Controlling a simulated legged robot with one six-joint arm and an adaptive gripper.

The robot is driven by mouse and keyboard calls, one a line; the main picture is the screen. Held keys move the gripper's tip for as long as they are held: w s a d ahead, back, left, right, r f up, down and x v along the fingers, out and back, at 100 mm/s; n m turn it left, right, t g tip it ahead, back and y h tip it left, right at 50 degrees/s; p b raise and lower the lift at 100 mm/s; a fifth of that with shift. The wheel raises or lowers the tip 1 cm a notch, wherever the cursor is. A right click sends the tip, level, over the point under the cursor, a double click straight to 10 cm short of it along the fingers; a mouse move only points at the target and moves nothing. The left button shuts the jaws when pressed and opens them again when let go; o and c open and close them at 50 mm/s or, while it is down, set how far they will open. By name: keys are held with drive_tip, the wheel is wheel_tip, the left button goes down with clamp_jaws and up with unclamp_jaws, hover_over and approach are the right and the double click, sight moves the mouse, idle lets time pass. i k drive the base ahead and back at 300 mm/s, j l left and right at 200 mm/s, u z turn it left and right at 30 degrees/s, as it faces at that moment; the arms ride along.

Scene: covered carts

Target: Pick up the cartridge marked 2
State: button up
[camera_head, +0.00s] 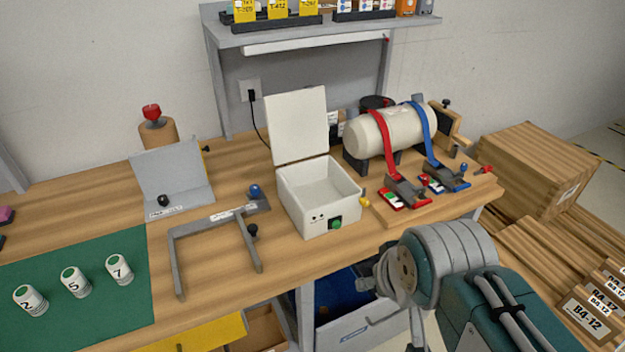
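The cartridge marked 2 (30,300) stands upright at the left end of a row on a green mat (110,318) at the lower left. It is a white cylinder with a green top and a black 2. The cartridge marked 5 (75,281) and the cartridge marked 7 (119,269) stand to its right, apart from it. My arm is at the lower right, far from the cartridges. My gripper's fingertips are not clearly visible; they are hidden or below the picture's edge.
A grey metal frame (178,262) with a blue knob stands right of the mat. An open white box (318,200) sits mid-bench. A strapped cream tank (385,132) is at the right. A shelf (310,35) hangs behind. Wooden crates (530,165) stand right of the bench.

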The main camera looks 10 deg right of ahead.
sight(26, 296)
drive_tip(key=u, duration=2)
drive_tip(key=z, duration=0.85)
drive_tip(key=i+j+z, duration=0.15)
drive_tip(key=j+z, duration=0.2)
drive_tip(key=j, duration=0.2)
drive_tip(key=i+j+z, duration=0.1)
drive_tip(key=j+z, duration=0.3)
drive_tip(key=j, duration=0.15)
drive_tip(key=j+z, duration=0.35)
drive_tip(key=j, duration=1.3)
